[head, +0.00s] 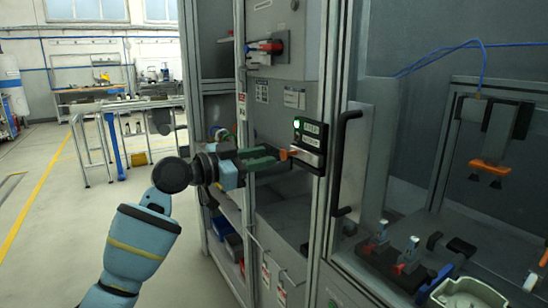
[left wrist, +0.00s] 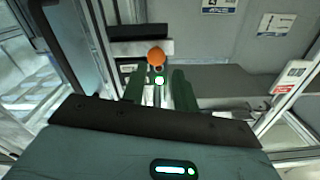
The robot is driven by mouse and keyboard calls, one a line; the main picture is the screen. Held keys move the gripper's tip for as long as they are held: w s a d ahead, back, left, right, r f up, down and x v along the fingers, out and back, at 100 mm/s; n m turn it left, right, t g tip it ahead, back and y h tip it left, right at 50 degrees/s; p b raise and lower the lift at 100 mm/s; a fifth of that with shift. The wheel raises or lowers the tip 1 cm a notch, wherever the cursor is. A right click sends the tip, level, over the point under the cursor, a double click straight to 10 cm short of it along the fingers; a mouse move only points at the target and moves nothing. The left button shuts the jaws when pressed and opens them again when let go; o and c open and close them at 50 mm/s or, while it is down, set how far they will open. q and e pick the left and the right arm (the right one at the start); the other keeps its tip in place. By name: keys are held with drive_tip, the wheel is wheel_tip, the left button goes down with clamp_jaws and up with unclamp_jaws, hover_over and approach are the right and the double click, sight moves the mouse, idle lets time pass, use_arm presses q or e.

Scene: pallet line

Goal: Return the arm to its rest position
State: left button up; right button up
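My left arm comes in from the lower left in the head view, and its gripper (head: 278,158) with green fingers points right toward a control panel on the cabinet. In the left wrist view the two green fingers (left wrist: 158,88) stand apart with a gap between them and nothing held. The panel (head: 310,137) has a lit green lamp. My right gripper is not in view.
A black door handle (head: 343,162) stands right of the panel. A fixture cell with a grey tray (head: 468,293) is at right. The floor (head: 50,230) at left is open.

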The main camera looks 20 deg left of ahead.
use_arm(q)
drive_tip(key=shift+s+a, duration=0.35)
drive_tip(key=shift+s, duration=0.3)
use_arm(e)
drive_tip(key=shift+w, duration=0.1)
